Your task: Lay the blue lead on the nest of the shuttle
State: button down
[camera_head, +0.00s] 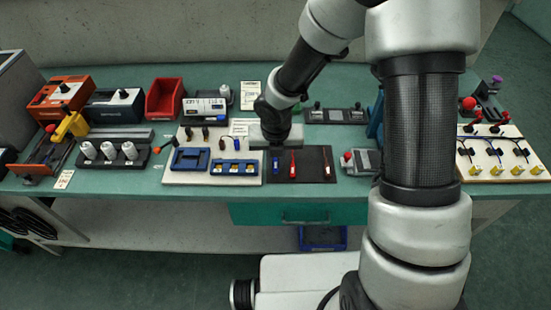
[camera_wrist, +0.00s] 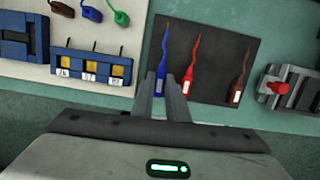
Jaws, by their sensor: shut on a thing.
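The blue lead (camera_wrist: 160,72) lies on a dark mat (camera_wrist: 213,60) at its left side, lengthwise, pointing away from me. My gripper (camera_wrist: 162,88) is shut on its near end, with one finger on either side. In the head view, the blue lead (camera_head: 276,163) shows below my gripper (camera_head: 276,147), whose fingertips are hard to make out there. A red lead (camera_wrist: 188,75) lies just right of it, close to the right finger, and a brown lead (camera_wrist: 238,80) lies farther right. I cannot tell for sure which fixture is the shuttle.
Left of the mat, a pale board (camera_head: 200,179) carries a blue frame and a blue block with yellow cells (camera_head: 234,168). Right of the mat stands a grey device with a red knob (camera_wrist: 278,87). Another board with yellow parts (camera_head: 500,160) is at the far right.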

jog(key=shift+r+p, duration=1.85)
jog(key=shift+d, duration=0.1)
